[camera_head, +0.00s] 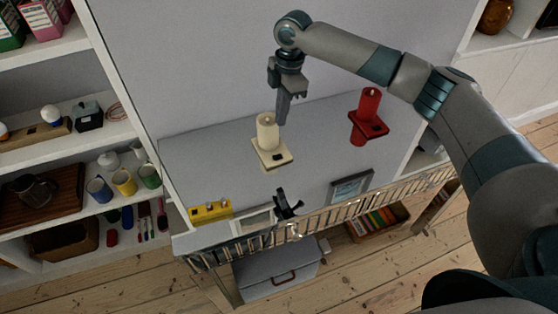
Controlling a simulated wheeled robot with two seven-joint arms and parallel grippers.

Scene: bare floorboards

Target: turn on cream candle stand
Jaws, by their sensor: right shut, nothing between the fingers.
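The cream candle stand (272,157) sits on the grey table, left of centre, with an upright cream candle on a square base. A small dark patch shows on the front of its base. My right gripper (283,118) points down with its fingers shut and empty, just right of the candle's upper part. I cannot tell whether the fingertips touch the candle or are behind it. No glow shows at the candle's top. My left gripper is not in view.
A red candle stand (370,122) is to the right, below my forearm. A yellow box (210,211), a small black object (288,204) and a picture frame (351,188) are near the table's slatted front edge. Shelves with cups (123,181) are at left.

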